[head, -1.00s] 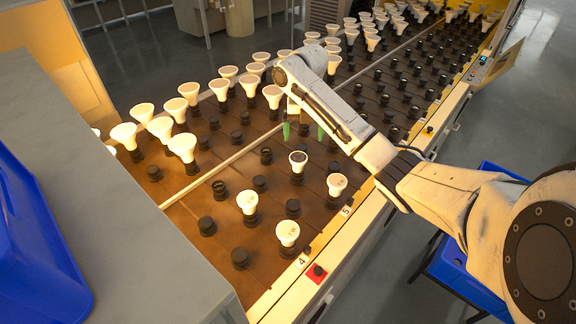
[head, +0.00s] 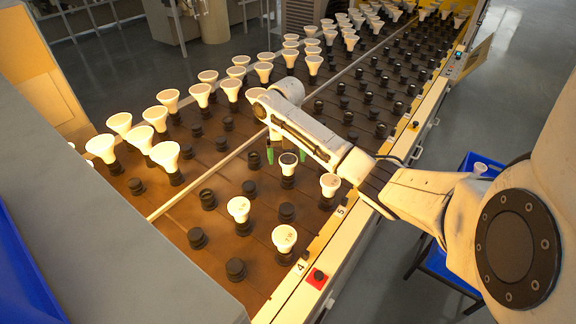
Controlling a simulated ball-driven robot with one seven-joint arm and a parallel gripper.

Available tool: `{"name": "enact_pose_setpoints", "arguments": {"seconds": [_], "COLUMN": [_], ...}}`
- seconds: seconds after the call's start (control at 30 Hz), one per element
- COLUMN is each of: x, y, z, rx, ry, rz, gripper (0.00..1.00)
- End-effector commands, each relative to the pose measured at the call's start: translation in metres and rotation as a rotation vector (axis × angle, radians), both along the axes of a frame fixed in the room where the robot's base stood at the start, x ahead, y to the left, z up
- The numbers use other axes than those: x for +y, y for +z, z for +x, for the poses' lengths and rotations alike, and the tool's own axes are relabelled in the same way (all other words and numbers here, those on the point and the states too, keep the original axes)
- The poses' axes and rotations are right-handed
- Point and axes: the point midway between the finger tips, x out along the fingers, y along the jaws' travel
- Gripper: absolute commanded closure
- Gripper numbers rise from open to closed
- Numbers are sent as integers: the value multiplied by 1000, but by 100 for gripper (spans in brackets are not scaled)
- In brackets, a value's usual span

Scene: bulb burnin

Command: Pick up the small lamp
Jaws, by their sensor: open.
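A small lamp (head: 288,159) with a white rim and a darker face stands upright in a black socket on the brown board. It looks a little smaller than the white-faced lamps around it. The gripper body is partly hidden behind my arm. I cannot tell whether the fingertips are level with the lamp or behind it, and no contact is visible.
White lamps stand close by at the right (head: 330,185), lower left (head: 238,208) and below (head: 284,238). Rows of lamps and empty black sockets (head: 208,199) fill the board. A red button (head: 318,277) sits on the front rail. A blue table (head: 462,185) at right holds a white item (head: 480,168).

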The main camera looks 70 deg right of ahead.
Motion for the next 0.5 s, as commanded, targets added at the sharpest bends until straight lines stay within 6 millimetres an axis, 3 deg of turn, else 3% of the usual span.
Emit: {"name": "enact_pose_setpoints", "arguments": {"seconds": [0.23, 0.5], "x": [-1, -1], "y": [-33, -39], "z": [-4, -4], "rx": [2, 1], "ry": [0, 1], "rz": [1, 0], "gripper": [8, 8]}}
